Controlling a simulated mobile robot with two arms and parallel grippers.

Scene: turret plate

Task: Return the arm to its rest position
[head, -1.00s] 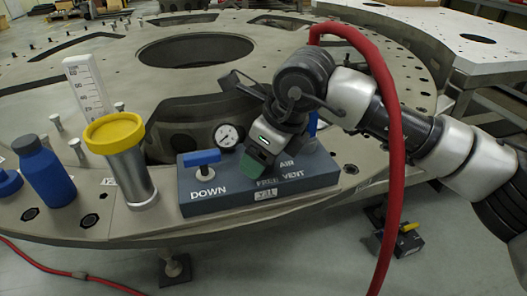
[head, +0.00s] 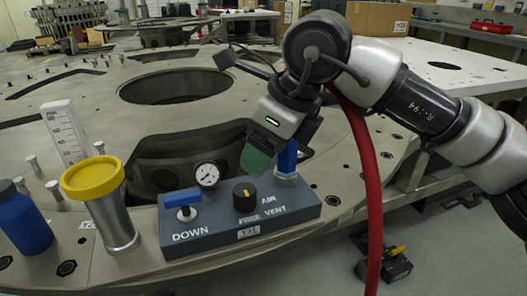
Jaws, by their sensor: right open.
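My right arm comes in from the right, and its gripper (head: 260,157) hangs in the air above the back of the grey valve box (head: 205,244). The gripper is open, with a green pad at its tip, and seems to hold nothing. The box has a black knob (head: 245,196), a blue lever (head: 183,199) on the left by DOWN, a second blue lever (head: 287,160) at the back right and a round gauge (head: 207,175). The gripper appears close to the second lever in the picture, but the gap in depth is hard to tell. My left gripper is not in view.
A yellow-capped cylinder (head: 115,222), a blue bottle (head: 24,225) and a white scale (head: 66,135) stand left of the box on the turret plate (head: 80,85). A red hose (head: 371,200) hangs beside my right arm. A cardboard box (head: 377,18) stands behind.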

